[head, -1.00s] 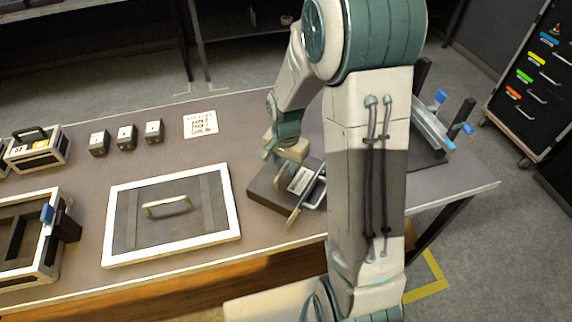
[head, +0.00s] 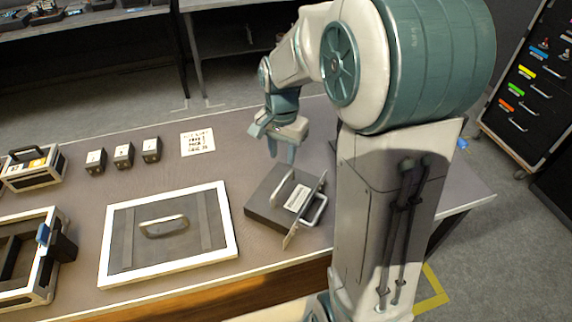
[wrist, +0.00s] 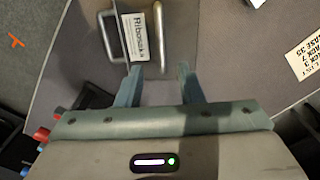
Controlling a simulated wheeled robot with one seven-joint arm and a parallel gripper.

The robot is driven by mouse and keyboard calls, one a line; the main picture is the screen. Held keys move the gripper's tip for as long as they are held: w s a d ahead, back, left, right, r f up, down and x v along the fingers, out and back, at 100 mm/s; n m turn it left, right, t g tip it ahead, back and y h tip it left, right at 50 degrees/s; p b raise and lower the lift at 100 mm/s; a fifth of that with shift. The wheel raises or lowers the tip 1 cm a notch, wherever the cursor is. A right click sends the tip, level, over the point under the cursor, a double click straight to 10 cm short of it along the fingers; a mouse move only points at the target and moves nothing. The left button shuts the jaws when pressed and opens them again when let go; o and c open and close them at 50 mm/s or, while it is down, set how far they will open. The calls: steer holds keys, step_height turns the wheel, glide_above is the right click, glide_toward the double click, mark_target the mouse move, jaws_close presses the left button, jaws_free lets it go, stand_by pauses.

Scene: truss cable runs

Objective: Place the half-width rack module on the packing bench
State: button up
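The half-width rack module (head: 268,205) is a dark flat box with a white label, a raised handle on top and a front plate with another handle. It lies on the packing bench (head: 175,168), right of the white-framed lid. My gripper (head: 280,150) is above and behind the module, apart from it. In the wrist view my gripper (wrist: 160,72) has its two fingers spread with nothing between them. The module (wrist: 140,15) shows there beyond the fingertips, with its label and the bright handle; its far part is cut off by the frame edge.
A white-framed lid with a handle (head: 125,255) lies left of the module. An open case (head: 52,240) and a small case (head: 32,172) stand at the far left. Several small dark blocks (head: 123,155) and a printed sheet (head: 197,142) lie behind. A drawer cabinet (head: 525,90) stands right.

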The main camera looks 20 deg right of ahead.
steer(key=s+r+n+t, duration=0.2)
steer(key=s+r+n, duration=0.3)
steer(key=s, duration=1.1)
steer(key=n, duration=0.3)
steer(key=shift+s+r+n+t, duration=0.2)
steer(key=shift+n+t, duration=0.2)
